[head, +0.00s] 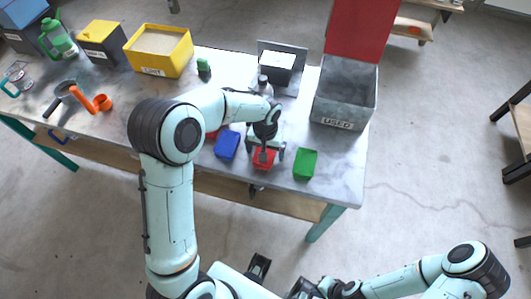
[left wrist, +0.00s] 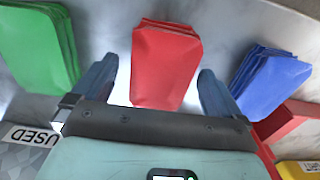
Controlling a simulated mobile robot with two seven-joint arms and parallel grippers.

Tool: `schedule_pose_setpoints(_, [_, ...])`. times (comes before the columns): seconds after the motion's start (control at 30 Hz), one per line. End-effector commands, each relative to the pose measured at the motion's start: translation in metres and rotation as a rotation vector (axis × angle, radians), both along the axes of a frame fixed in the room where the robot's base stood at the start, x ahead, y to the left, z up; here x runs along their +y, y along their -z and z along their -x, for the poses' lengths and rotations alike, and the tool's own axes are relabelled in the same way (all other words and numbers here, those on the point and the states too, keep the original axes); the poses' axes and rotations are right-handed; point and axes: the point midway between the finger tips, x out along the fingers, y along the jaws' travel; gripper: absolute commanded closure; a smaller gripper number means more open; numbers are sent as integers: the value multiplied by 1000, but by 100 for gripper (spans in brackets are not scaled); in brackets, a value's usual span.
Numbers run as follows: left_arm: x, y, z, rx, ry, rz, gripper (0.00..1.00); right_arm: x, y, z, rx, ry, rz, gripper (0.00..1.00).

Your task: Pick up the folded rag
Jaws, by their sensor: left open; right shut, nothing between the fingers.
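Three folded rags lie in a row near the table's front edge: blue (head: 228,146), red (head: 264,162) and green (head: 305,163). My left gripper (head: 267,157) is over the red rag, partly covering it in the head view. In the left wrist view the open fingers (left wrist: 158,85) are on either side of the red rag (left wrist: 165,62), with gaps beside it. The green rag (left wrist: 42,48) is on the left there and the blue rag (left wrist: 268,80) on the right. My right gripper (head: 304,289) is low at the head view's bottom edge, away from the table, shut and empty.
A grey bin labelled USED (head: 345,105) stands behind the green rag. A stand with a white panel (head: 278,60) and a bottle (head: 263,86) are behind the red rag. A red object (left wrist: 292,117) lies beside the blue rag. A yellow bin (head: 158,52) is farther left.

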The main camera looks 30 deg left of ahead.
Motion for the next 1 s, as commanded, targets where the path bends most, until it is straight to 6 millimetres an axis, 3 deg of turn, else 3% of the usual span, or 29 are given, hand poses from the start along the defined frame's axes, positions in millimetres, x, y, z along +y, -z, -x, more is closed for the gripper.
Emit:
schedule_pose_setpoints(0.3, [0, 7, 0, 0, 0, 0, 0, 0, 0, 0, 0, 0, 0, 100])
schedule_pose_setpoints(0.47, [0, 7, 0, 0, 0, 0, 52, 0, 0, 0, 0, 0, 0, 100])
schedule_pose_setpoints(0.8, [0, 5, 0, -1, 0, 0, 54, 0, 0, 0, 0, 0, 0, 100])
schedule_pose_setpoints(1.0, [0, -12, -1, -3, 0, 0, 54, 0, -1, -1, -1, 0, 0, 100])
